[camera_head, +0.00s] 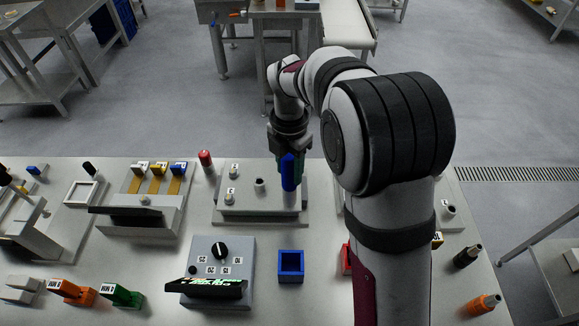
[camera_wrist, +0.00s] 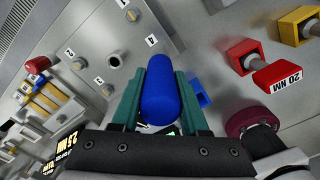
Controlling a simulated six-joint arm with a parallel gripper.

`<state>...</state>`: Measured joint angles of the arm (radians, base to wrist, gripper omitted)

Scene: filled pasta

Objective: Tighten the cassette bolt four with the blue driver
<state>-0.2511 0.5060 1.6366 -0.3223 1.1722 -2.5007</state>
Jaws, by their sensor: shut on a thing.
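My gripper (camera_wrist: 165,105) has its green fingers closed on the blue driver (camera_wrist: 160,92), whose rounded blue handle fills the middle of the wrist view. In the head view the blue driver (camera_head: 288,172) stands about upright over the right front part of the cassette plate (camera_head: 245,213). A grey cylindrical part shows below the handle there; whether it touches a bolt is unclear. Left bolts (camera_head: 234,172) (camera_head: 230,198) and a central post (camera_head: 259,184) are visible on the plate. In the wrist view another bolt (camera_wrist: 132,14) shows at the top; the spot under the driver is hidden.
An empty blue square holder (camera_head: 291,266) stands in front of the plate. A grey control box (camera_head: 222,250) with a black dial is left of it. A red holder (camera_wrist: 242,56) and yellow holder (camera_wrist: 291,24) stand to the right. A red-capped item (camera_head: 206,160) is behind left.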

